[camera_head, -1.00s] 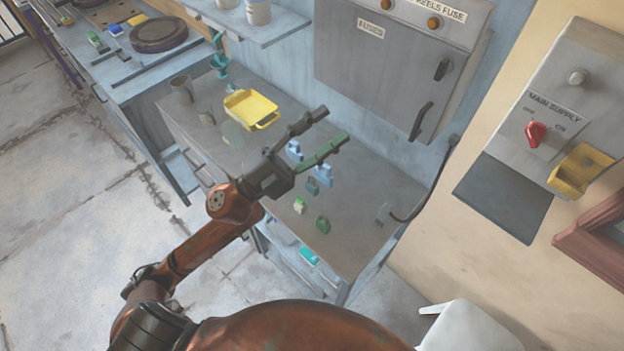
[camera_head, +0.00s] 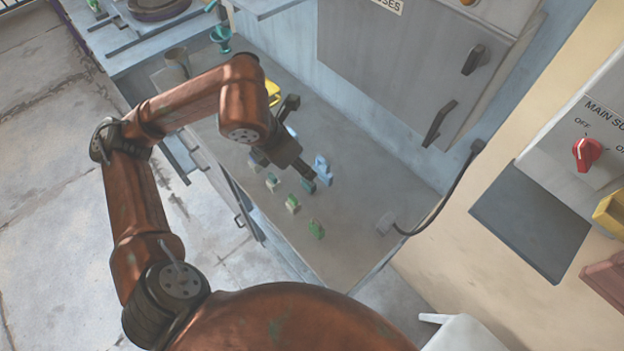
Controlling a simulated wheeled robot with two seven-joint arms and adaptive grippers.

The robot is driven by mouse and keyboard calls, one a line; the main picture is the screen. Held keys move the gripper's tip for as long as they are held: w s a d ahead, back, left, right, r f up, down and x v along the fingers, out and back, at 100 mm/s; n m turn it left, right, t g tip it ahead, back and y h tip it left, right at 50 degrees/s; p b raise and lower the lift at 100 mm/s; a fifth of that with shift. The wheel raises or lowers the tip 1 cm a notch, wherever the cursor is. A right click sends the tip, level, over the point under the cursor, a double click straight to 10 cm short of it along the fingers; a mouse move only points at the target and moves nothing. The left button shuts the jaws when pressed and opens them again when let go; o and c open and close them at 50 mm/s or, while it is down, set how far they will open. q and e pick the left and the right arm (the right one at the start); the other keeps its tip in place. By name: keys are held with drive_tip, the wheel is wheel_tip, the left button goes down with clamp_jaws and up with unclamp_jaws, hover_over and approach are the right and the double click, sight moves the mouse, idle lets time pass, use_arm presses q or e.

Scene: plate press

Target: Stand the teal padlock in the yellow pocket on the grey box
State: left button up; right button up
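A dark teal padlock (camera_head: 308,185) stands on the grey bench top, close to the lower fingertip of my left gripper (camera_head: 302,138). Whether that finger touches it is unclear. The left gripper's two fingers are spread apart, with no object clearly held between them. The yellow pocket (camera_head: 610,213) is on the front of the grey box (camera_head: 565,160) marked MAIN SUPPLY, at the right edge, partly cut off. My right gripper is not in view.
A light blue padlock (camera_head: 323,168) stands just beyond the teal one. Green padlocks (camera_head: 292,203) (camera_head: 316,228) stand nearer. A yellow tray (camera_head: 272,92) is mostly hidden behind my arm. A grey cabinet (camera_head: 400,70) and a hanging cable (camera_head: 440,205) border the bench.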

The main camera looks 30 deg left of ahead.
sight(307, 182)
use_arm(q)
drive_tip(key=x, duration=0.2)
drive_tip(key=b+x, duration=0.1)
drive_tip(key=x, duration=0.1)
drive_tip(key=b+x, duration=0.1)
drive_tip(key=x, duration=0.1)
drive_tip(key=shift+s+d+f, duration=0.1)
drive_tip(key=shift+s+f, duration=0.15)
drive_tip(key=shift+f, duration=0.3)
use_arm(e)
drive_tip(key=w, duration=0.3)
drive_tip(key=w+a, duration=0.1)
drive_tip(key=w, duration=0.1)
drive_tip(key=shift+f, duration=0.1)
use_arm(q)
drive_tip(key=shift+c, duration=0.6)
clamp_jaws()
drive_tip(key=shift+r, duration=0.1)
